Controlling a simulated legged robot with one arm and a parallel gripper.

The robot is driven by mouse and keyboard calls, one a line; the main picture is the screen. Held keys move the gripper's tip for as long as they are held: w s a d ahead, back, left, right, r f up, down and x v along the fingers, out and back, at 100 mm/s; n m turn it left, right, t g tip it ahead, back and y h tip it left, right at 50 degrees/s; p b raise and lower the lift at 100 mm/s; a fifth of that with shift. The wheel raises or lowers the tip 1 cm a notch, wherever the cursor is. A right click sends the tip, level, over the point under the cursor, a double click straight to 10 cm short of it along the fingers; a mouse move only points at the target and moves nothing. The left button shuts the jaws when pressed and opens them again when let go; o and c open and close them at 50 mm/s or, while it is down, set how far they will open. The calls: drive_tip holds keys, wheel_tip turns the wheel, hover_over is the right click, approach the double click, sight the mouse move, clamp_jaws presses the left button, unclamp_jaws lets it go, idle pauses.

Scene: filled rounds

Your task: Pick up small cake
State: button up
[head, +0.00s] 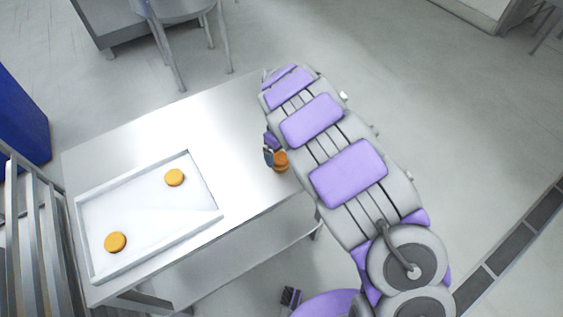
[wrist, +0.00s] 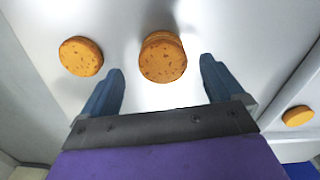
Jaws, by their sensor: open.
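In the wrist view, a round orange-brown small cake (wrist: 162,60) with dark specks lies on the metal table, with a second edge showing behind its top, as if stacked. Another small cake (wrist: 81,56) lies to its left. My gripper (wrist: 161,68) is open and empty, and the middle cake shows between its fingertips; the gap in depth is hard to judge. In the head view, an orange cake (head: 281,161) shows at the table's right end beside my gripper (head: 268,156), partly hidden by my arm.
A white tray (head: 150,262) on the left of the metal table (head: 235,130) holds two cakes, one upper right (head: 174,177) and one lower left (head: 115,242). Another cake (wrist: 298,115) shows at the wrist view's right. A metal railing (head: 38,225) stands left. The table between tray and gripper is clear.

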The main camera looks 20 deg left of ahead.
sight(279, 157)
drive_tip(key=f, duration=0.2)
drive_tip(key=a+f+b, duration=0.1)
drive_tip(key=f, duration=0.1)
drive_tip(key=shift+s+a+f, duration=0.1)
drive_tip(key=shift+f, duration=0.3)
drive_tip(key=shift+d+r, duration=0.2)
drive_tip(key=shift+d, duration=0.6)
drive_tip(key=shift+c, duration=0.5)
drive_tip(key=c, duration=0.3)
drive_tip(key=shift+a, duration=0.6)
drive_tip(key=c, duration=0.4)
drive_tip(key=shift+d, duration=0.15)
